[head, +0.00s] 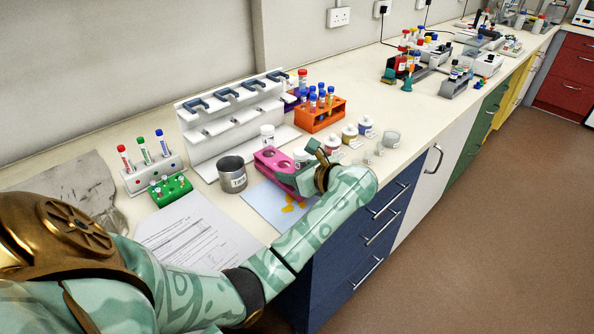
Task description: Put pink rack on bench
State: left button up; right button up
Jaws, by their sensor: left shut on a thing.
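The pink rack (270,159) shows in the middle of the head view, with round holes in its top. My left gripper (292,178) is shut on its right end, and the hand partly hides that end. The rack is over or on the bench (226,213), near the back edge of a pale blue sheet (262,206). I cannot tell whether its underside touches the surface. My right gripper is not in view.
A metal tin (232,176) stands left of the rack, and a white pipette stand (225,132) is behind it. An orange rack (320,115) with tubes and several small jars (349,134) are behind and to the right. A green rack (170,191) and papers lie left.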

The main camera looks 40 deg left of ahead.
pick_arm(q)
jog(key=shift+r, duration=0.1)
jog(key=shift+a, duration=0.15)
jog(key=o, duration=1)
jog(key=shift+w+f, duration=0.1)
jog(key=shift+f, duration=0.1)
jog(key=shift+o, duration=0.2)
jog(key=shift+r, duration=0.2)
jog(key=p+v, duration=0.1)
jog(key=v, duration=1.1)
jog(key=shift+p, duration=0.4)
